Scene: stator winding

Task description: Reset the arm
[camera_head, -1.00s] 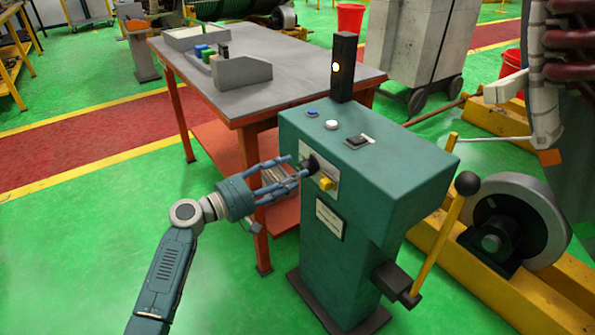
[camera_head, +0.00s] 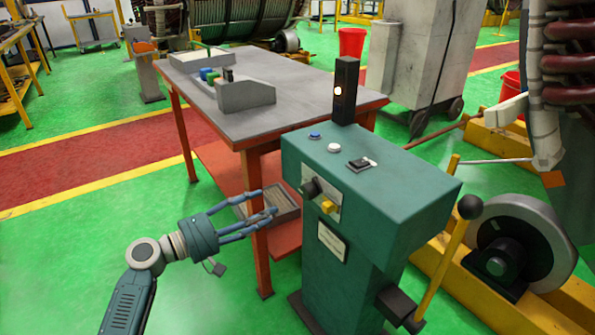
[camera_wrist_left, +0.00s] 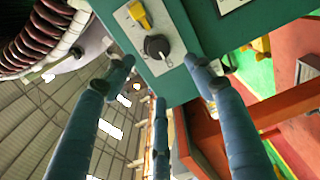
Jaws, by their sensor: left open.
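My left gripper (camera_head: 268,208) is open and empty. It stands to the left of the green control cabinet (camera_head: 375,190), apart from it, in front of the table's red leg. The cabinet's front plate carries a black rotary knob (camera_head: 313,187) and a yellow switch (camera_head: 328,207). In the left wrist view the spread fingers (camera_wrist_left: 158,85) point toward the plate, with the black knob (camera_wrist_left: 157,46) and the yellow switch (camera_wrist_left: 139,14) beyond their tips. My right gripper is not in view.
A grey-topped table (camera_head: 270,105) with a red frame stands behind the cabinet. A black post with a lit lamp (camera_head: 345,90) rises from the cabinet top. A lever with a black ball (camera_head: 470,207) and a round wheel (camera_head: 520,240) are at right.

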